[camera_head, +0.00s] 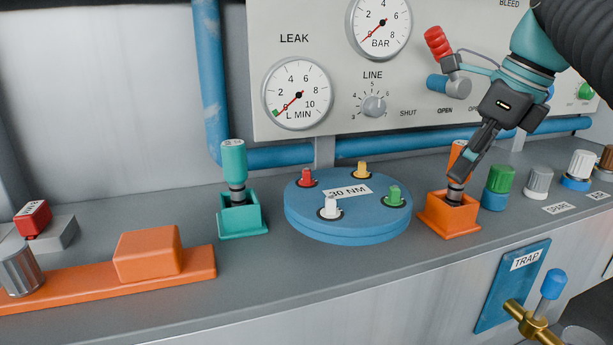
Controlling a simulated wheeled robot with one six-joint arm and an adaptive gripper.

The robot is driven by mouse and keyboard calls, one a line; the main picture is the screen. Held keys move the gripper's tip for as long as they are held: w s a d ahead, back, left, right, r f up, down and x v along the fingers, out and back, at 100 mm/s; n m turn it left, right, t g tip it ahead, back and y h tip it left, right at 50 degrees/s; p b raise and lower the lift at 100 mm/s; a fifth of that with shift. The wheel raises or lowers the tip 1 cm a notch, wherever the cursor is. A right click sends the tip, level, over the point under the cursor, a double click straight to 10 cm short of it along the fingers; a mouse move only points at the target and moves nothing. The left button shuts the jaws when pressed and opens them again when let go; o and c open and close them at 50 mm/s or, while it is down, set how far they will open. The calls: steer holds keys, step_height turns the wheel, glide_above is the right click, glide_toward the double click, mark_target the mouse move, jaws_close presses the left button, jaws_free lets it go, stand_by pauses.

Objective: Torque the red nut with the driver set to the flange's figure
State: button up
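The blue round flange (347,232) carries a label reading 30 NM. A red nut (306,178) sits at its back left; yellow (362,170), green (394,196) and white (330,208) nuts sit around it. A teal driver (235,162) stands upright in a teal holder (243,222), left of the flange. An orange driver (457,153) stands in an orange holder (449,223), right of the flange. Driver top markings are too small to read. My gripper (464,172) is at the orange driver, a finger across its handle. Whether it grips is hidden.
Behind stands a panel with a LEAK gauge (297,95), a BAR gauge (379,22) and a LINE knob (374,106). An orange block (147,253) lies at the left.

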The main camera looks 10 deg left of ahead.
jaws_close()
steer(key=shift+r, duration=0.15)
steer(key=shift+r+p, duration=1.15)
steer(key=shift+p, duration=0.35)
steer(key=shift+r+p, duration=0.6)
steer(key=shift+r, duration=0.6)
